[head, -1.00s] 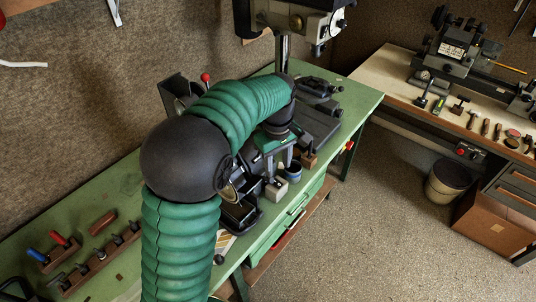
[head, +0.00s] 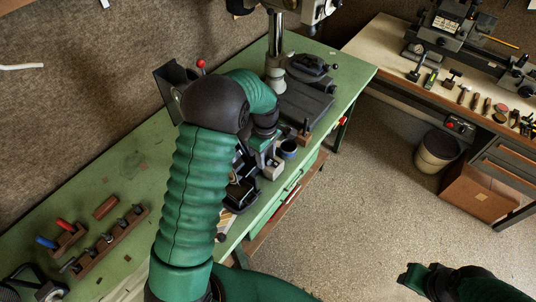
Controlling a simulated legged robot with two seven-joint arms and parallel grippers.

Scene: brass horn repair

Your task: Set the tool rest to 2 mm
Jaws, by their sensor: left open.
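My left gripper (head: 265,157) points down over the front part of the green bench, at the end of the green-sleeved arm. It is open, and I see nothing between its fingers. Dark machine parts (head: 241,190), probably of a grinder, show just left of and below the gripper. My arm covers much of that machine. I cannot make out the tool rest or its gap. My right gripper (head: 411,278) is at the lower right, over the floor and away from the bench. Its fingers are too unclear to read.
A drill press column (head: 275,45) rises behind. A tool rack (head: 110,243) lies on the bench (head: 130,175) at left. The floor (head: 350,200) is clear.

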